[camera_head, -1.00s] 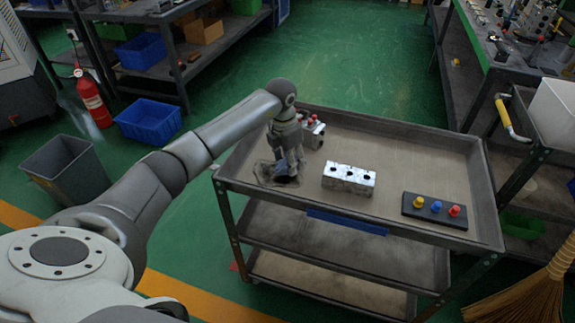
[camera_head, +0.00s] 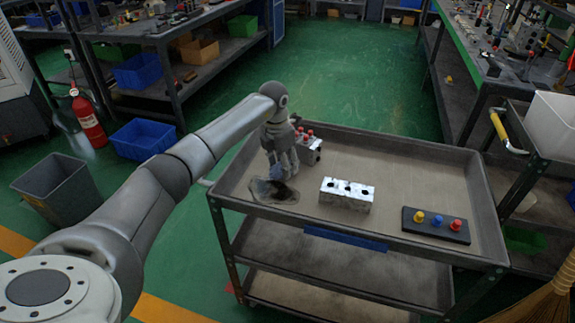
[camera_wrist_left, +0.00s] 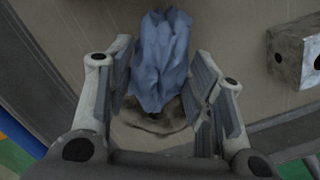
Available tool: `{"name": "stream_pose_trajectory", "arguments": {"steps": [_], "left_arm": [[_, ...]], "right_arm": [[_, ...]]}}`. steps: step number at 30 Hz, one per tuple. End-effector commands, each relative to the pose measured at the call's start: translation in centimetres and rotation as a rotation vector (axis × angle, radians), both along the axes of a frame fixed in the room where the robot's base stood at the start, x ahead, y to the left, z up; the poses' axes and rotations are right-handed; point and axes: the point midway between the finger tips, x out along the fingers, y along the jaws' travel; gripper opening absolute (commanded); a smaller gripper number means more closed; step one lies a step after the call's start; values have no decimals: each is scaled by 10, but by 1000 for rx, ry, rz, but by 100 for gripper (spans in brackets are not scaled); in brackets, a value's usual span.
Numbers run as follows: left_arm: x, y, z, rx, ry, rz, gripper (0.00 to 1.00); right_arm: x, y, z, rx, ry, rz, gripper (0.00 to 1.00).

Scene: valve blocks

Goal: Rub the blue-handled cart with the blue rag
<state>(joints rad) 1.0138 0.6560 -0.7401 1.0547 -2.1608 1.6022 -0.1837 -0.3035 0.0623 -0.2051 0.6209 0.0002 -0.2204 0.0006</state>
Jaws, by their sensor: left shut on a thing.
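The blue-handled cart (camera_head: 410,160) stands in front of me, with a blue strip (camera_head: 346,238) on its near edge. My left gripper (camera_head: 281,177) points down over the left part of its top tray. It is shut on the blue rag (camera_wrist_left: 160,60), which shows crumpled between the fingers in the left wrist view. In the head view the rag is mostly hidden by the fingers. A dark stain (camera_head: 262,191) lies on the tray just below and beside the gripper. Whether the rag touches the tray I cannot tell. My right gripper is not in view.
A silver block with holes (camera_head: 345,194) stands mid-tray. A valve block with red knobs (camera_head: 309,147) sits behind the gripper. A black plate with coloured knobs (camera_head: 436,224) lies at the right. The tray has raised rims. A grey bin (camera_head: 60,190) stands left.

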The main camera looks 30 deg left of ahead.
Motion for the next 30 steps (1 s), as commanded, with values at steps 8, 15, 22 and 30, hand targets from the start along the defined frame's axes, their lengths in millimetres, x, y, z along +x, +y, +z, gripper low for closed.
{"name": "stream_pose_trajectory", "arguments": {"steps": [8, 15, 22, 30], "left_arm": [[-20, -4, 5, 1, 3, -3, 22], [-37, -9, 4, 0, 1, -2, 22], [-45, -10, 4, 1, 2, -2, 22], [-68, -16, 6, 1, 2, -3, 22]], "right_arm": [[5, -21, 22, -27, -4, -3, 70], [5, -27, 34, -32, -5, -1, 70], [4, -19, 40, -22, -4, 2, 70], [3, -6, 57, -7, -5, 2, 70]]}}
